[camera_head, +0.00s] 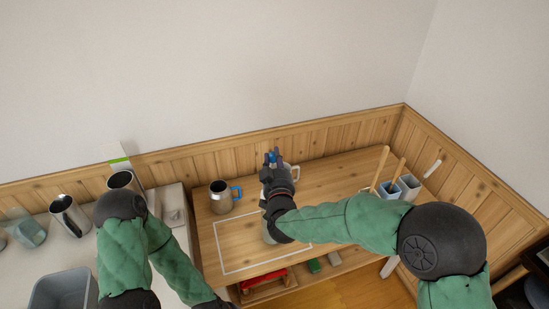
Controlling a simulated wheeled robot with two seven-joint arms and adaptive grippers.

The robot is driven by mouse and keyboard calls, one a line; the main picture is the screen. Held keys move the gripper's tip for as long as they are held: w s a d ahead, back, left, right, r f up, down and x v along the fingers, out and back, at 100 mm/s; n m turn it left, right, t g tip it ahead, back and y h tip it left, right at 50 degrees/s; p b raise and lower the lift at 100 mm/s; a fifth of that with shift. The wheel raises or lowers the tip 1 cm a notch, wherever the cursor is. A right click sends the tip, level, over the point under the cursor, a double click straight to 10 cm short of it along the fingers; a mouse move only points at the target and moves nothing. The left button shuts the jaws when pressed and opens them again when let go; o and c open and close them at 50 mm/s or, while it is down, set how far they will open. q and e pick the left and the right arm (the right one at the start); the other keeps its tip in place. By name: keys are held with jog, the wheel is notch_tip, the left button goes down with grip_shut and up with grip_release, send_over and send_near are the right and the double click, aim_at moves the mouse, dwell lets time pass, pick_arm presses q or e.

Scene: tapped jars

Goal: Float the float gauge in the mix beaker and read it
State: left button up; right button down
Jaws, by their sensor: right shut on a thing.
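My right gripper (272,160) is over the wooden table, shut on a small blue thing (271,156) at its fingertips. This may be the float gauge, but the fingers hide most of it and I cannot read any scale. A vessel with a pale handle (296,173) stands just behind the gripper, largely hidden; it may be the mix beaker. Whether the blue thing touches it I cannot tell. Another greyish vessel (268,232) shows partly beneath my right wrist. My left gripper (215,304) is barely in view at the bottom edge, its fingers out of sight.
A steel mug with a blue handle (221,197) stands left on the table (335,195). A white outlined rectangle (225,250) marks the table front. Grey holders with wooden sticks (390,188) stand right. A white counter (35,275) at left bears metal jars (70,216) and a grey bin (62,292).

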jog(key=shift+a+r+n+p, duration=0.15)
jog(key=shift+n+p, duration=0.25)
jog(key=shift+n, duration=0.6)
notch_tip(320, 180, down, 21)
jog(key=b, duration=1.8)
jog(key=shift+f, duration=0.2)
jog(key=shift+b, duration=0.3)
jog(key=c, duration=0.9)
grip_release()
jog(key=s, duration=0.4)
jog(key=s+d, duration=0.1)
jog(key=s, duration=0.7)
jog(key=shift+d+f, duration=0.1)
jog(key=shift+d, duration=0.05)
